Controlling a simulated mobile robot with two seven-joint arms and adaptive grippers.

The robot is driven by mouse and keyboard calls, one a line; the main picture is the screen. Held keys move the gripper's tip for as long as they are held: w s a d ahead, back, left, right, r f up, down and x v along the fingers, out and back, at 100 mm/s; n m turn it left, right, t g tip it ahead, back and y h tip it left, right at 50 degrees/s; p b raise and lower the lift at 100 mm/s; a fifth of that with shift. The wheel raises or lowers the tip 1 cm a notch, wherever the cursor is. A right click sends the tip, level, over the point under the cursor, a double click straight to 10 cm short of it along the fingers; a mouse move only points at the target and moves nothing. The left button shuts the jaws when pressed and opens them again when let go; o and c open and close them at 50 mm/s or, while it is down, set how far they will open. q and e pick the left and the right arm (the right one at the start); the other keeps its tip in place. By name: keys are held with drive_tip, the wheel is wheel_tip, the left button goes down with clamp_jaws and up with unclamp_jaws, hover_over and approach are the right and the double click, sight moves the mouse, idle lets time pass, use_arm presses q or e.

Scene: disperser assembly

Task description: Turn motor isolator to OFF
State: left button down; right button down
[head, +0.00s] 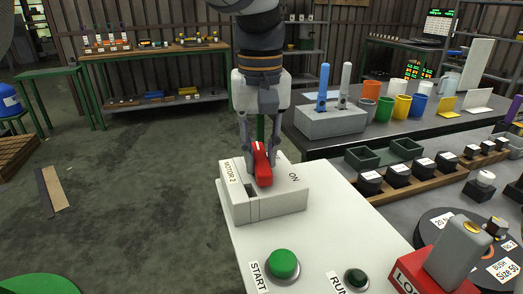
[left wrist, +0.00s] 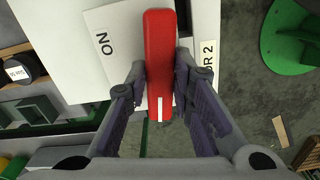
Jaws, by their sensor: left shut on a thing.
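The motor isolator is a white box (head: 277,205) with a "MOTOR 2" label on its left, an "ON" label on its right and a dark slot in its top. Its red handle (head: 263,175) stands between the labels. It also shows in the left wrist view (left wrist: 160,40), long and upright in the picture, with a white stripe at its lower end. My left gripper (head: 261,152) comes down from above, and its fingers are shut on the red handle from both sides. The fingers hide part of the handle's base. My right gripper is not in view.
The box sits on a white panel (head: 335,215) with a green START button (head: 283,264) and a dark green RUN button (head: 356,280) in front. A red block (head: 425,272) with a grey top is at right. Dark-knobbed parts (head: 398,173) stand in a wooden rack behind it.

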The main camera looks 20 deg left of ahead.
sight(260, 156)
use_arm(q)
drive_tip(key=shift+n, duration=0.9)
drive_tip(key=c, duration=1.4)
unclamp_jaws()
wheel_tip(260, 156, up, 12)
